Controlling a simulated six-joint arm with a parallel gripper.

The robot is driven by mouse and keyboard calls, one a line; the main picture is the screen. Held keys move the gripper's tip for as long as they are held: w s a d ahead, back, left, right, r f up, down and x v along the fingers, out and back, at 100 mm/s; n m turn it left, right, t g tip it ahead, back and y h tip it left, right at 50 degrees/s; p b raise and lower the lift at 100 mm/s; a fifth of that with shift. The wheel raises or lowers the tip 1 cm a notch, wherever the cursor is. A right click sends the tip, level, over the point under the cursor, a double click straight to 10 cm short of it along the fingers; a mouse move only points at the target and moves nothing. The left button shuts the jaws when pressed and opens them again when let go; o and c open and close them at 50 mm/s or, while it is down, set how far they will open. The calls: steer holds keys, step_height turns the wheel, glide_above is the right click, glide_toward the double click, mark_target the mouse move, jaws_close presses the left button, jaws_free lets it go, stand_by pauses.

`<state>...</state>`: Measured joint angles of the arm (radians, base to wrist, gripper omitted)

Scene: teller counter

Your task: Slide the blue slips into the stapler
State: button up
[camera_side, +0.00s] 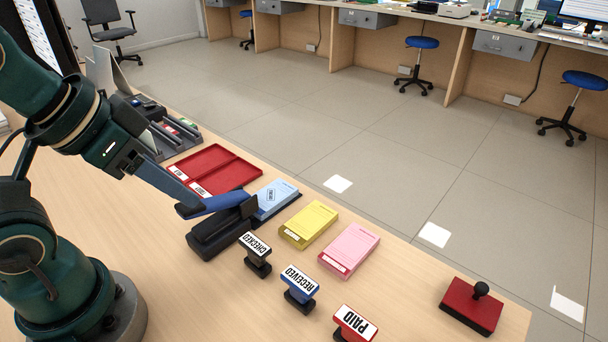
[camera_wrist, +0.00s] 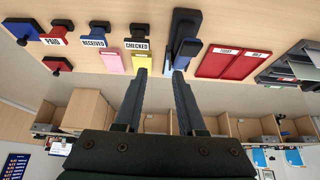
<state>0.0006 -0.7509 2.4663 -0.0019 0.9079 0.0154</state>
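The stapler (camera_side: 208,231) is black with a blue top arm and stands on the counter. It shows near the top middle of the wrist view (camera_wrist: 184,28). The blue slips (camera_side: 277,197) lie flat as a stack beyond its far end. Their near end is partly hidden by the stapler, so I cannot tell whether they are between its jaws. My gripper (camera_wrist: 161,72) is open, its two fingers apart and nothing seen held. In the side view a finger overlaps the stapler's blue arm; I cannot tell whether they touch.
Yellow slips (camera_side: 309,224) and pink slips (camera_side: 349,250) lie right of the blue ones. Stamps CHECKED (camera_side: 256,257), RECEIVED (camera_side: 299,290) and PAID (camera_side: 352,325) stand in front. A red tray (camera_side: 215,170) lies behind the stapler. A red pad (camera_side: 466,314) sits far right.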

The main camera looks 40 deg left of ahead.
steer(key=shift+w+r, duration=0.85)
steer(key=shift+r, duration=0.2)
jaws_close()
step_height(320, 180, up, 5)
glide_above(271, 198)
steer(key=s+d, duration=0.3)
steer(key=w+a+f, duration=0.2)
steer(key=w+f, duration=0.2)
steer(key=w, duration=0.3)
steer(key=w+a+f+g, duration=0.1)
steer(key=w+f, duration=0.2)
steer(key=f, duration=0.6)
steer(key=w+a+f+g, duration=0.1)
steer(key=w+f, duration=0.3)
steer(key=f, duration=0.5)
steer(key=shift+s+d+f, duration=0.15)
steer(key=shift+s, duration=2.1)
